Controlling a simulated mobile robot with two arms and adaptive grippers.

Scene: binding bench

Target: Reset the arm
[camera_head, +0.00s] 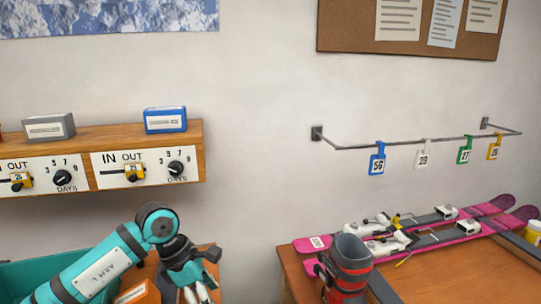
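My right arm and gripper are not in view.
A wooden shelf unit (193,150) with dials and sliders hangs at left, carrying grey (48,128) and blue (165,120) boxes. At right, a bench (440,278) holds pink skis (330,241) and a boot (347,270). Number tags hang from a wall rail (350,147). A gap separates the two wooden surfaces.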

